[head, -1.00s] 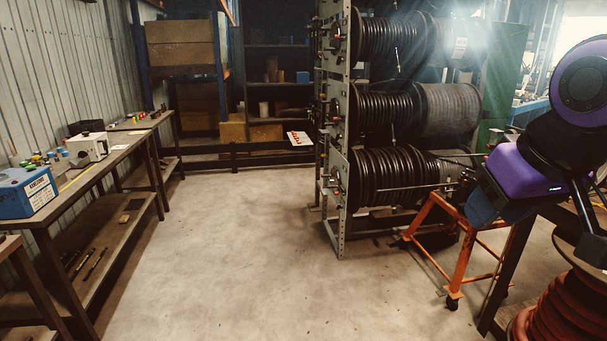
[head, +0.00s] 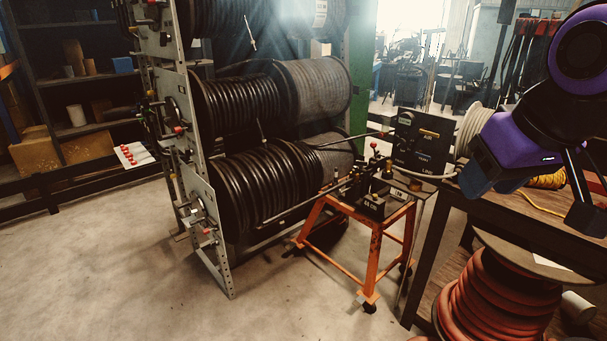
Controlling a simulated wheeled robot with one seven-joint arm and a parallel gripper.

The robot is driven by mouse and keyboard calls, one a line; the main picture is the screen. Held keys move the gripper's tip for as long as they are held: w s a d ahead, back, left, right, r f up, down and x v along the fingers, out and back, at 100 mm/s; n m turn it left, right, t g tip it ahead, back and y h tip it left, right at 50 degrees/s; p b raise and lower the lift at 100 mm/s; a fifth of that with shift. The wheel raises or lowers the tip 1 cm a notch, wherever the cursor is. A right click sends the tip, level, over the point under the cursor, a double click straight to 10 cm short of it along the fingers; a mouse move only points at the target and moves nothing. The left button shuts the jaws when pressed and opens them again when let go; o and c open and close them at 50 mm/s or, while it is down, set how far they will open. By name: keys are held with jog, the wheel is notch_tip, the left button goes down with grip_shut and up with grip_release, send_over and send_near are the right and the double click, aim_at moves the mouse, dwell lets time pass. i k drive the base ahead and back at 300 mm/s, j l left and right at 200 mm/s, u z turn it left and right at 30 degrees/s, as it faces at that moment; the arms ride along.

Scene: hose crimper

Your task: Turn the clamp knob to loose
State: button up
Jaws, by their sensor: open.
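A dark clamp-like fixture (head: 372,195) with small pale labels sits on top of an orange stand, right of centre in the head view. A small red ball knob (head: 374,146) stands up at its back, and a round brownish knob (head: 415,185) shows at its right. I cannot tell which of these is the clamp knob, nor read its setting. A black panel box (head: 422,142) with white lettering stands just behind. My purple and black arm is at the right edge, in front of the workbench and apart from the fixture.
A rack of large black hose reels (head: 240,180) stands left of the orange stand (head: 372,250). A workbench (head: 530,215) is at the right, with a big red hose coil (head: 495,295) below. The floor (head: 110,270) at the front left is clear.

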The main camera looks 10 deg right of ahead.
aim_at(360, 164)
jog(key=i+j+z, duration=0.4)
jog(key=i+z, duration=0.15)
jog(key=i, duration=0.15)
jog(key=i+j+z, duration=0.1)
jog(key=i+j, duration=0.55)
jog(key=j, duration=0.15)
jog(key=i+j+z, duration=0.15)
jog(key=i+j, duration=0.45)
jog(key=j, duration=0.25)
jog(key=z, duration=0.05)
